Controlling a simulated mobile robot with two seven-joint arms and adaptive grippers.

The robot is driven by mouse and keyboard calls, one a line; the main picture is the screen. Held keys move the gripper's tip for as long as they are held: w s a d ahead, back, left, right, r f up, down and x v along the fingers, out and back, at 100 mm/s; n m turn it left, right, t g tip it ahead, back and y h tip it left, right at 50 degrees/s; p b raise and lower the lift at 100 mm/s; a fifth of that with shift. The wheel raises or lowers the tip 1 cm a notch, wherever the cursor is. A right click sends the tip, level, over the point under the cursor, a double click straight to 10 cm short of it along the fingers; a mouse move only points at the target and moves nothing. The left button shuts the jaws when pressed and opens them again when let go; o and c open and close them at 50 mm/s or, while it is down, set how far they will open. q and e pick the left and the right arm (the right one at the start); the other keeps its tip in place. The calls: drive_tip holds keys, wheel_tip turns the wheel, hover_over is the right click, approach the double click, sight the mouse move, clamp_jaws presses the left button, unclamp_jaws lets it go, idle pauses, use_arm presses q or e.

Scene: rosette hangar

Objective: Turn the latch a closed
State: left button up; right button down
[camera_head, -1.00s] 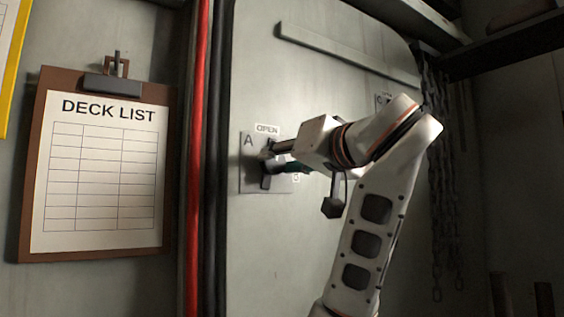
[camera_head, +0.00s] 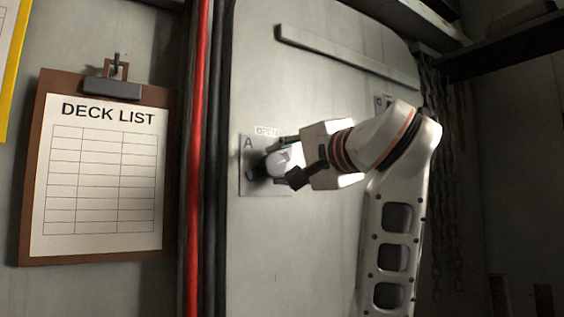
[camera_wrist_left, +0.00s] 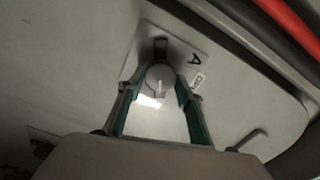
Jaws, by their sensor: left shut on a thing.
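Latch a (camera_head: 277,163) is a round grey knob with a dark handle part, on a grey plate (camera_head: 247,184) marked A, with an OPEN label (camera_head: 266,131) above it. My left gripper (camera_head: 276,158) reaches it from the right and is shut on it. In the left wrist view the latch (camera_wrist_left: 159,79) sits between the two fingers (camera_wrist_left: 158,88), its white line visible, with the dark part pointing away from my palm. The lower side of the latch is dark and partly hidden in the head view. My right gripper is not in view.
The plate is on a pale grey door (camera_head: 290,250) with a raised bar (camera_head: 340,55). Red (camera_head: 197,120) and black pipes run down its left side. A DECK LIST clipboard (camera_head: 100,180) hangs further left. Chains (camera_head: 445,200) hang at the right. Another plate marked C (camera_head: 381,101) is partly hidden.

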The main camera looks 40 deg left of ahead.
use_arm(q)
drive_tip(key=m, duration=0.3)
drive_tip(key=shift+m, duration=0.4)
drive_tip(key=shift+m+p, duration=0.35)
drive_tip(key=shift+m, duration=0.25)
drive_tip(key=o, duration=1.1)
